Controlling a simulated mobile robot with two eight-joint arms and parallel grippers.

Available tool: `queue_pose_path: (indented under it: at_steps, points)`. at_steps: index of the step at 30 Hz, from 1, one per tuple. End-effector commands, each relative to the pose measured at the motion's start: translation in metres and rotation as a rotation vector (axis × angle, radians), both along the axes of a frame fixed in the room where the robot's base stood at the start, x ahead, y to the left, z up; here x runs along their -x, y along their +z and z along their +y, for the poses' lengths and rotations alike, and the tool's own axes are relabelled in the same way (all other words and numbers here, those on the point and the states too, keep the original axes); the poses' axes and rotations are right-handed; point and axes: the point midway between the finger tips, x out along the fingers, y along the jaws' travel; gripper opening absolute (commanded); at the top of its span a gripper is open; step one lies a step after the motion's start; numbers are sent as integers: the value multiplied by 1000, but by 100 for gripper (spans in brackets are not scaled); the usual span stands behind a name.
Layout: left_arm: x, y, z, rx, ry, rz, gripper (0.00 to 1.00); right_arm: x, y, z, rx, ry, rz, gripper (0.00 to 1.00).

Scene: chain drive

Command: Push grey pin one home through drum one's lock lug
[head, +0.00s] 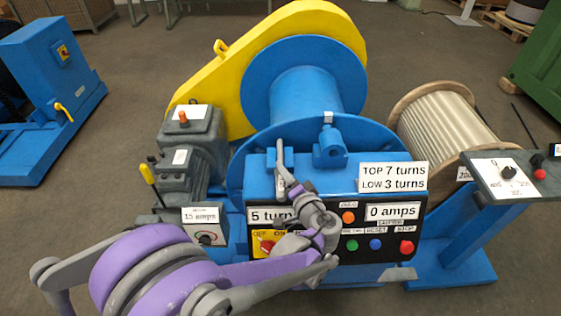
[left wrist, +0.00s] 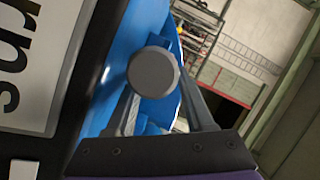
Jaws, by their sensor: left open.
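Drum one (head: 305,85) is the big blue drum in the middle of the head view. A blue lug (head: 330,148) stands at its near flange, behind the control box. The pin's shaft is hidden, and I cannot make out the pin in the head view. My right gripper is not in view.
The control box (head: 385,215) with displays, buttons and a red switch lies close under my left arm. A grey motor (head: 185,150) and yellow guard (head: 300,20) stand left and behind. A rope-wound reel (head: 440,125) and a small grey panel (head: 505,175) stand right.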

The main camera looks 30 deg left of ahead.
Motion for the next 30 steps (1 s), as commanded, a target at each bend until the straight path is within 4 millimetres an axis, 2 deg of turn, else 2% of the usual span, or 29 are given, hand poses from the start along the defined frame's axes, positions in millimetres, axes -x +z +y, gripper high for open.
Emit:
queue_pose_path:
  at_steps: [1, 10, 25, 30]
  points:
    - [0, 0, 0, 0, 0, 0, 53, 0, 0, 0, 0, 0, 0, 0]
    - [0, 0, 0, 0, 0, 0, 0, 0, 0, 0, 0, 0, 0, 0]
    - [0, 2, 0, -1, 0, 0, 0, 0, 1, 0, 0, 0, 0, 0]
    - [1, 24, 0, -1, 1, -1, 0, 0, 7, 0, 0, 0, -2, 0]
